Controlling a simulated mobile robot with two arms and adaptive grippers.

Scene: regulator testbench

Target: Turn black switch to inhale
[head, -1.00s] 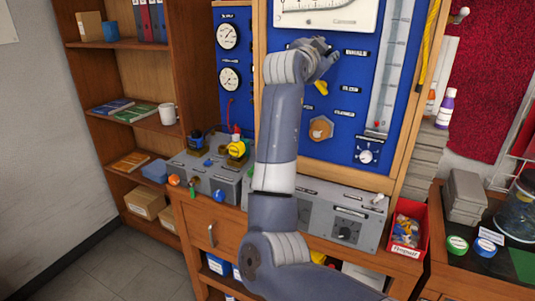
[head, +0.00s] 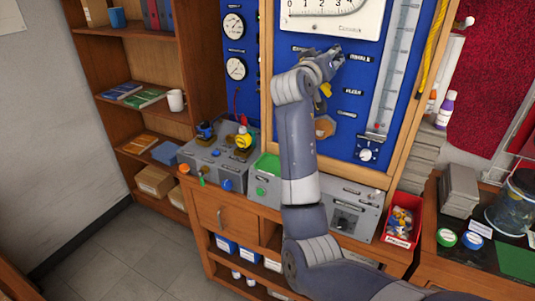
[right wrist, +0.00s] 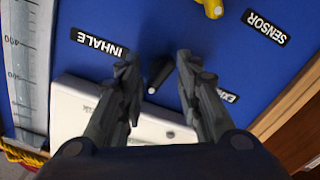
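The black switch (right wrist: 160,75) is a small lever on the blue panel (right wrist: 185,30), seen in the right wrist view, which is upside down. It lies slanted, with a pale dot at its lower end there. The INHALE label (right wrist: 100,43) is left of it and a partly hidden label starting "EX" (right wrist: 231,96) is right of it. My right gripper (right wrist: 156,62) is open, with one finger on each side of the switch and gaps visible. In the head view my right gripper (head: 334,56) is near the INHALE label (head: 361,57) and hides the switch. My left gripper is not in view.
A white gauge (head: 335,18) sits above my gripper. A yellow knob (right wrist: 212,7) and SENSOR label (right wrist: 265,27) are nearby. A clear tube gauge (head: 394,70) stands to the right. A grey control box (head: 345,218) and red bin (head: 401,225) are below.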

